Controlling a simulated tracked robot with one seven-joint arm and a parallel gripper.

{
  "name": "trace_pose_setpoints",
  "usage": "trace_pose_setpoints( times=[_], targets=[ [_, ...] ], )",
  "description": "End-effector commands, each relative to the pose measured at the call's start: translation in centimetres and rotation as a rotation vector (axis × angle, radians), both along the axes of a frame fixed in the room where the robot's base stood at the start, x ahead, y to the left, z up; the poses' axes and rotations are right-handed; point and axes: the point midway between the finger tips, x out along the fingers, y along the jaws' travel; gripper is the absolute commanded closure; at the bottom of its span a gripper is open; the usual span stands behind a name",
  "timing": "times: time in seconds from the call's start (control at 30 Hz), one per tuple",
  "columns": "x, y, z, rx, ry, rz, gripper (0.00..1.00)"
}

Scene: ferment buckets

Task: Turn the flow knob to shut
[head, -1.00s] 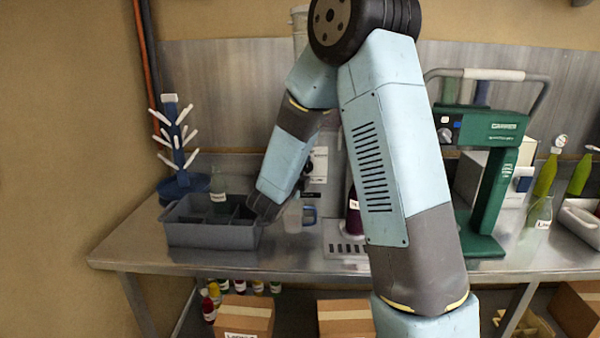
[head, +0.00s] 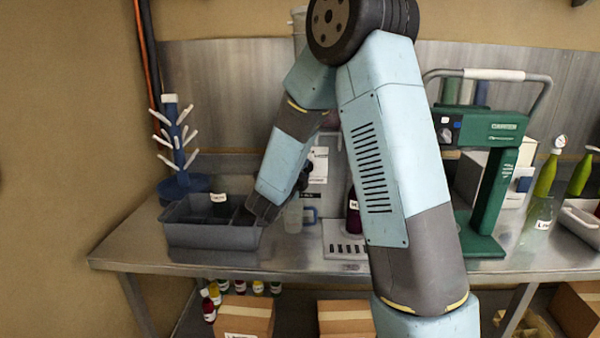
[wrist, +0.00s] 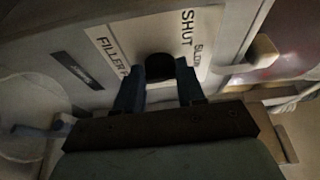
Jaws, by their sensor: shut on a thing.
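The flow knob (wrist: 160,65) is a dark round knob on the grey face of the filler (wrist: 62,38) in the wrist view. My gripper (wrist: 158,84) has its two blue-grey fingers on either side of the knob, shut on it. A white plate (wrist: 186,27) beside the knob reads SHUT, with another word partly visible, and FILLER shows to the left. I cannot tell where the knob points. In the head view the filler's white label (head: 319,165) shows beside my arm, which hides most of the gripper.
A grey crate (head: 185,236) stands at the left of the steel bench, near a blue drying rack (head: 178,150). A dark red bottle (head: 353,222) stands near the filler's drip tray (head: 343,251). A green capping machine (head: 490,190) stands at the right.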

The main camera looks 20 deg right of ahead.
Motion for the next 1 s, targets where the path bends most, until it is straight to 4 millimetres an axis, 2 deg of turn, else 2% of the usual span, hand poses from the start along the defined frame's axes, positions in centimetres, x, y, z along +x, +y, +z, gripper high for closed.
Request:
trace_pose_setpoints(
  times=[1.0],
  targets=[
    [-0.2, -1.3, -0.7, -0.663, 0.218, -0.019, 0.92]
  ],
)
